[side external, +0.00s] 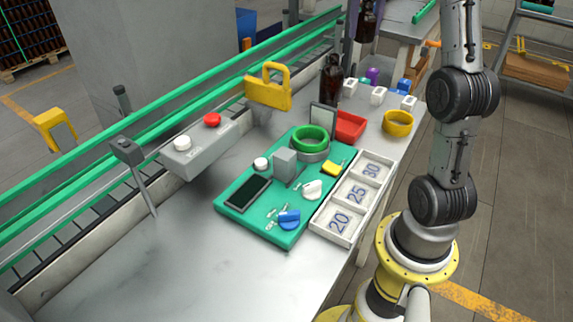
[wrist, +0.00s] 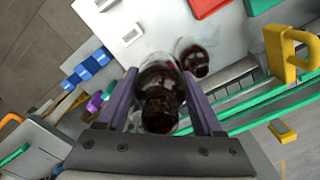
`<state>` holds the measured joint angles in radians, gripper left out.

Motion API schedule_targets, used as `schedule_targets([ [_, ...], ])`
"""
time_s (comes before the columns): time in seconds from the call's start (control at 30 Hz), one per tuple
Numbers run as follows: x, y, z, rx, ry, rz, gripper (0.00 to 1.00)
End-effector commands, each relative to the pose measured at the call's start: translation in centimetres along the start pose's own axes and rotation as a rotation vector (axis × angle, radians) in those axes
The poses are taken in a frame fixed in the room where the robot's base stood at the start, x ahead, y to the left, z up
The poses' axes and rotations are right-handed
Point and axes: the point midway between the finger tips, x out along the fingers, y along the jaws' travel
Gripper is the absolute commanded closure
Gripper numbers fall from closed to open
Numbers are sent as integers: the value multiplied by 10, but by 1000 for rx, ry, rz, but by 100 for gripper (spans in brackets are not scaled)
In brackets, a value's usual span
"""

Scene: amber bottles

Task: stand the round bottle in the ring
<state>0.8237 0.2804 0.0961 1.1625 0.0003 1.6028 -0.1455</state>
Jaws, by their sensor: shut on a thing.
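My gripper (wrist: 160,78) shows in the wrist view with a purple-grey finger on each side of a dark amber bottle (wrist: 160,100). It is shut on this bottle. In the side view a dark bottle (side external: 367,22) at the top edge appears to be the held one, above the table's far end. A second amber bottle (side external: 331,82) stands on the table; it also shows beyond the fingers in the wrist view (wrist: 195,60). A green ring (side external: 309,140) sits on a grey round base on the green mat (side external: 235,205). A yellow ring (side external: 397,123) lies at the right edge.
A red tray (side external: 350,126) and a dark upright panel (side external: 323,119) stand near the green ring. White and blue blocks (side external: 378,95) line the far end. A yellow padlock shape (side external: 268,88) stands behind. The near left table is clear.

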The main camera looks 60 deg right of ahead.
Motion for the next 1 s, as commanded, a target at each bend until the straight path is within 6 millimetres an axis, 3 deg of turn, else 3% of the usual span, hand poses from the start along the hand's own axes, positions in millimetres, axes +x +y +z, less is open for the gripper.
schedule_targets([
  [0.27, -4, -76, 14, -106, 2, 0, 91],
  [0.47, -8, -155, 47, -225, 2, 0, 91],
  [0.7, -9, -239, 110, -379, 1, 0, 91],
  [1.0, -8, -306, 210, -569, 2, -1, 91],
])
